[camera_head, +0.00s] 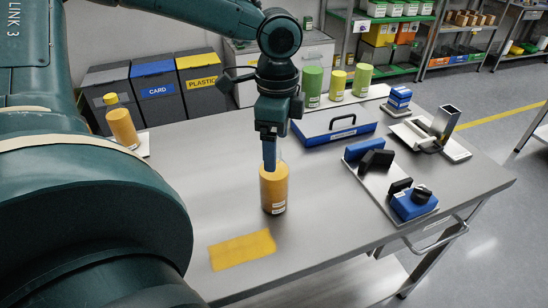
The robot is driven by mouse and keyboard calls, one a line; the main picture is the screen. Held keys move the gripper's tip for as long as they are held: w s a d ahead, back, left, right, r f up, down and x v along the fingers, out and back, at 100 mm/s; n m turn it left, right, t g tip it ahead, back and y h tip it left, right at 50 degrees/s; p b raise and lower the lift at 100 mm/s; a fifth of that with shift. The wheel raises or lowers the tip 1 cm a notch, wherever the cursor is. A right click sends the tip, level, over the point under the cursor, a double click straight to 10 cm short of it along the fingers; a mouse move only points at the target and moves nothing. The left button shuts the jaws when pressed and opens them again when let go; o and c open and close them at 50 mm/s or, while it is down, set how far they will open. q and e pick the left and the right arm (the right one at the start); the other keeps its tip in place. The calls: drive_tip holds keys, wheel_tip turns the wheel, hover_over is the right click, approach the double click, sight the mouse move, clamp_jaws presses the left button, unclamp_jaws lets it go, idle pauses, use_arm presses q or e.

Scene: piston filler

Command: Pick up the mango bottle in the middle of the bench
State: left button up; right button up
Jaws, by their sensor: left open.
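The mango bottle (273,192) stands upright near the middle of the grey bench (330,210). My left gripper (270,163) points straight down at the bottle's top. Its blue finger overlaps the bottle's neck in the picture and hides the cap. The jaws are open; I cannot tell whether they touch the bottle. My right gripper is not in view.
A yellow mat (242,250) lies in front of the bottle. Another orange bottle (122,124) stands at the back left. A blue-fronted tray (335,135), green and yellow cylinders (312,87), and a plate with blue devices (412,203) are behind and right.

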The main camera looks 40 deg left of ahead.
sight(274, 180)
use_arm(q)
wheel_tip(274, 180, down, 5)
drive_tip(key=shift+a+f, duration=0.15)
drive_tip(key=c, duration=1.8)
